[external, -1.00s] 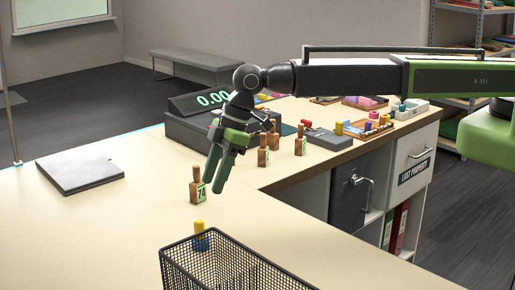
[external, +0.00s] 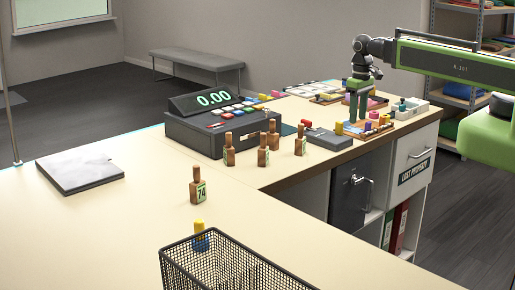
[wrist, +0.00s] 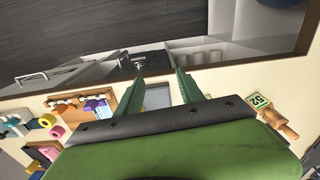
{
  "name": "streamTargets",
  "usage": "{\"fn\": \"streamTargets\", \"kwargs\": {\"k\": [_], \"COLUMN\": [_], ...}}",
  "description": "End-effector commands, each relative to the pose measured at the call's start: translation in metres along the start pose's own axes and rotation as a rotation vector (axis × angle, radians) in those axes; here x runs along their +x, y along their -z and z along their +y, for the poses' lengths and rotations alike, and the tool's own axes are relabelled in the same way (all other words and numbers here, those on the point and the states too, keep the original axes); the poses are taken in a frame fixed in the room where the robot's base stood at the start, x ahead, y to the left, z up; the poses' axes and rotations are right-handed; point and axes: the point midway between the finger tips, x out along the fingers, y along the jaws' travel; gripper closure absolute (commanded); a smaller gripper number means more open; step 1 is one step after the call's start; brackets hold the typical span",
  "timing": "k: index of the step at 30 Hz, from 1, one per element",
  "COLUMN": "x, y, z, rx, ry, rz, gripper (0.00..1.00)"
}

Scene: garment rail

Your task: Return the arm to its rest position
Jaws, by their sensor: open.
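My gripper (external: 359,112) is at the right in the external view, pointing down above the right arm of the counter, near a wooden tray (external: 372,133) of small coloured pieces. In the wrist view its two green fingers (wrist: 160,92) are apart with nothing between them. My arm reaches in from the right edge, folded back over the counter's right end. Whether the fingertips touch anything below cannot be told.
A wire basket (external: 235,265) is at the front, a grey folder (external: 80,172) at left. The counter (external: 120,220) between them is mostly clear. A cabinet (external: 410,165) stands beneath the right end.

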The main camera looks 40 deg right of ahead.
Motion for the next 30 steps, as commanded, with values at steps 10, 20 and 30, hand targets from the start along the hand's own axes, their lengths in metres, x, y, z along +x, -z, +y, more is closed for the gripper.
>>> {"fn": "streamTargets", "kwargs": {"k": [10,20,30], "x": [-0.001,0.073,0.102], "y": [-0.019,-0.02,-0.02], "z": [0.031,0.031,0.031], "rx": [0.076,0.074,0.074], "ry": [-0.008,-0.008,-0.007], "rz": [-0.021,-0.02,-0.02], "gripper": [0.55,0.55,0.55]}}
